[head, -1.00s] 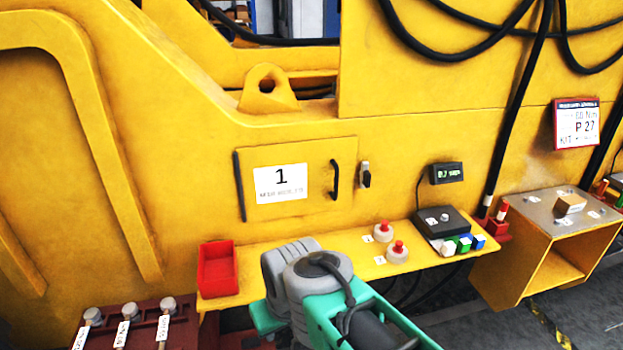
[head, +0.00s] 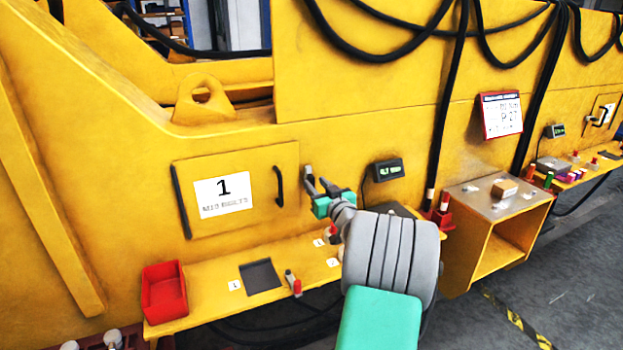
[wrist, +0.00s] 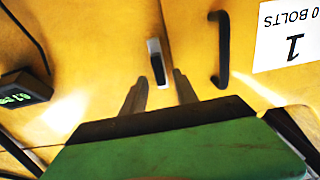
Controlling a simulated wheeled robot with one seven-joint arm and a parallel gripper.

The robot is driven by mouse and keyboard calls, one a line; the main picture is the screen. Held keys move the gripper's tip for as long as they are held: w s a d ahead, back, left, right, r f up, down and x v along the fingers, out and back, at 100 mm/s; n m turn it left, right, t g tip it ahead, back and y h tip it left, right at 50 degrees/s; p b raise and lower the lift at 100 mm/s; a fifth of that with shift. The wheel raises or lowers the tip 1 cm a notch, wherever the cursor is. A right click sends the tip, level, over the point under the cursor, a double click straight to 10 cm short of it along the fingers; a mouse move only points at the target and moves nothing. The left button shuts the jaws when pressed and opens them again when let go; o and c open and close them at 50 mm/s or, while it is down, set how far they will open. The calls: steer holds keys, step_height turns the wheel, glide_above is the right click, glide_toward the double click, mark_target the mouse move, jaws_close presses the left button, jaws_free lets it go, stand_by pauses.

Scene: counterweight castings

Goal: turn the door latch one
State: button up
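Door one is a yellow square panel (head: 240,226) with a white label reading 1, a black hinge bar at its left and a black handle (head: 279,186) at its right. The door sits shut in the yellow casting. The latch (head: 308,173), a small pale and dark lever, is just right of the door; it stands upright in the wrist view (wrist: 156,62). My gripper (head: 320,185) is open and empty in front of the latch. In the wrist view its two fingertips (wrist: 160,88) are on either side of the latch's lower end; contact cannot be told.
A small display (head: 388,170) is right of the latch. Below, a yellow shelf (head: 210,297) carries a red bin (head: 164,291), a dark square pad (head: 261,276) and red-topped parts. A yellow open box (head: 490,235) is farther right. Black cables (head: 447,110) hang there.

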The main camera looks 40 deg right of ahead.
mark_target(314, 182)
steer(key=x, duration=0.3)
steer(key=shift+w+d+p, duration=0.1)
steer(key=shift+w+p, duration=0.15)
steer(key=shift+p, duration=0.05)
jaws_close()
